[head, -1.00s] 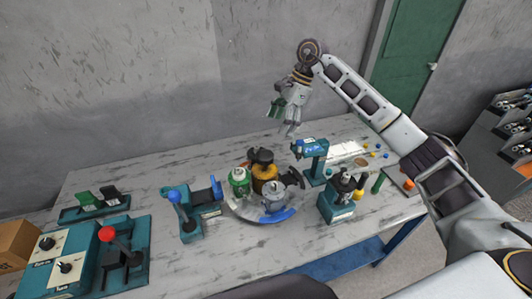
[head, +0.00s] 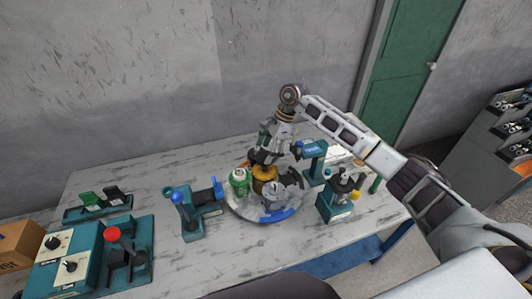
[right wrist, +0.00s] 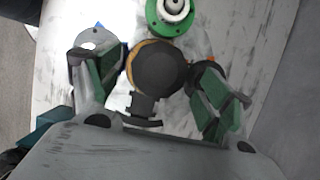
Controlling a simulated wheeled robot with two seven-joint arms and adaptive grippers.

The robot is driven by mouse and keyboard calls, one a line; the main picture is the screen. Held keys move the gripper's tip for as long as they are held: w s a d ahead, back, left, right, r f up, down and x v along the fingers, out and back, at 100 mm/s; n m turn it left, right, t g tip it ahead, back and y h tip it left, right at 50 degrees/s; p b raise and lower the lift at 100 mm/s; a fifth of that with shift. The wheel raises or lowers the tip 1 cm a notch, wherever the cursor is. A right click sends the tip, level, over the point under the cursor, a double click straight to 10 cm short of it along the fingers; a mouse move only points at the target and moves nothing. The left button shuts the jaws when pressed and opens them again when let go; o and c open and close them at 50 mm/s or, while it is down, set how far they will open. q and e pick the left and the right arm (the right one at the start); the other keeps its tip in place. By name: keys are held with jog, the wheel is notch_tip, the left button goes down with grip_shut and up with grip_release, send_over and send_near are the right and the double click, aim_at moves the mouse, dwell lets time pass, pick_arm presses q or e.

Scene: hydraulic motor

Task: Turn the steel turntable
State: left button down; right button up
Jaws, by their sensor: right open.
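The steel turntable (head: 238,208) is a round grey plate at the middle of the table. It carries a green part (head: 239,179), an orange-yellow part (head: 264,173) with a black top, a grey metal part (head: 273,193) and a blue curved piece (head: 278,215) at its front edge. My right gripper (head: 264,156) is open, pointing down over the back of the turntable. In the right wrist view its green-padded fingers (right wrist: 153,88) lie either side of the black round top (right wrist: 158,67); contact cannot be told. The green part (right wrist: 170,14) shows beyond. My left gripper is out of view.
A teal fixture with a blue lever (head: 188,213) stands left of the turntable. A teal press (head: 314,151) and another teal fixture (head: 338,203) stand close on the right. A control box (head: 72,262) is at front left. Bare table lies in front of the turntable.

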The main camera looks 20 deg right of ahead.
jog(key=shift+x, duration=0.85)
jog(key=shift+c, duration=0.3)
jog(key=c, duration=1.4)
jog(key=shift+o, duration=0.2)
